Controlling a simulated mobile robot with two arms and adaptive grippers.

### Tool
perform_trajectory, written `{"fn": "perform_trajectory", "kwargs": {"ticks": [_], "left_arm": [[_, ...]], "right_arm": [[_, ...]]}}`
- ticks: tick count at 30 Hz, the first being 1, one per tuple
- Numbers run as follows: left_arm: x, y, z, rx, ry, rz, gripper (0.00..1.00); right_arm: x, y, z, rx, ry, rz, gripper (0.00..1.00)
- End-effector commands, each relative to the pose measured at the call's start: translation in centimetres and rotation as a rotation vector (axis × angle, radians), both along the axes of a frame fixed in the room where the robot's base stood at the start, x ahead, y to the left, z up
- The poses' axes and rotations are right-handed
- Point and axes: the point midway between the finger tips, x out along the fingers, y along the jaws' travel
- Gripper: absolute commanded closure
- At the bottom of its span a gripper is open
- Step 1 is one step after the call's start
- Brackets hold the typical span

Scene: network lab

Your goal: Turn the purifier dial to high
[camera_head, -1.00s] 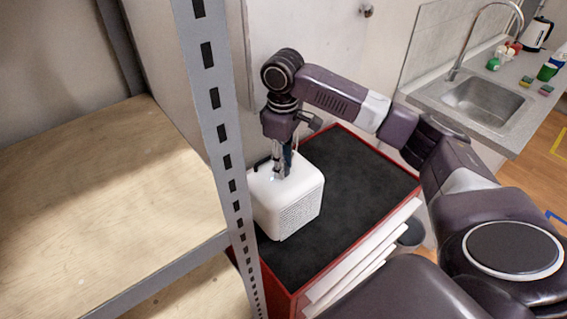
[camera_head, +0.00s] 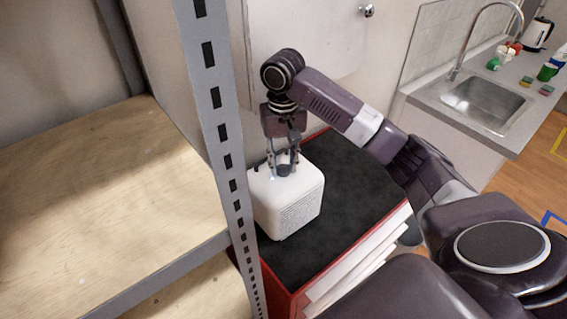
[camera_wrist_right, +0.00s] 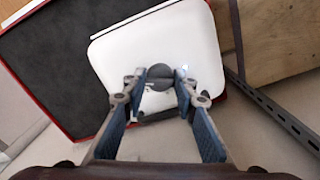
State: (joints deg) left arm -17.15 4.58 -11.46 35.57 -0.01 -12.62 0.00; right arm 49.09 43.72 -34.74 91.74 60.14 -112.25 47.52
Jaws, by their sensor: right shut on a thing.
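The white purifier (camera_head: 288,205) stands on the black top of a red cabinet (camera_head: 345,195). In the right wrist view its white top (camera_wrist_right: 190,45) fills the upper middle, with a round dark grey dial (camera_wrist_right: 160,76). My right gripper (camera_head: 284,168) points down at the purifier's top. Its fingertips (camera_wrist_right: 160,82) sit on both sides of the dial and are shut on it. The dial's marking cannot be read, and the fingers partly hide it in the head view. A small bluish light shows beside the dial. My left gripper is not in view.
A grey metal shelf post (camera_head: 222,130) with wooden shelves (camera_head: 100,200) stands close to the purifier's left. A wall is behind the cabinet. A sink counter (camera_head: 485,100) is at the upper right. The cabinet top right of the purifier is clear.

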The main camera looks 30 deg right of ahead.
Motion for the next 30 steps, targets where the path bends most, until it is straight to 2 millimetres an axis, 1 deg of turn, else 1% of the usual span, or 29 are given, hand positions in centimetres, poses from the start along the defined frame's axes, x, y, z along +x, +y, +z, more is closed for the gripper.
{"fn": "perform_trajectory", "kwargs": {"ticks": [3, 10, 26, 27, 29, 30], "left_arm": [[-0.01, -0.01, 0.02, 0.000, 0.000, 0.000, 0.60], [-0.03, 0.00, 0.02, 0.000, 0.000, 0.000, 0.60], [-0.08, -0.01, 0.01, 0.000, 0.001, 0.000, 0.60], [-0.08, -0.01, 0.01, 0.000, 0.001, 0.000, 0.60], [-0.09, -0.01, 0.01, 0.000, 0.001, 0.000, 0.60], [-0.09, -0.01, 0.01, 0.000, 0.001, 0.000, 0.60]], "right_arm": [[0.21, -0.06, 0.22, 0.000, -0.009, -0.065, 0.98], [0.20, -0.07, 0.24, 0.001, -0.008, -0.142, 0.98], [0.19, -0.10, 0.23, -0.001, -0.007, -0.166, 0.98], [0.19, -0.10, 0.23, -0.001, -0.007, -0.166, 0.72], [0.18, -0.11, 0.21, -0.001, -0.007, -0.165, 0.66], [0.16, -0.09, 0.20, 0.000, -0.006, -0.165, 0.66]]}}
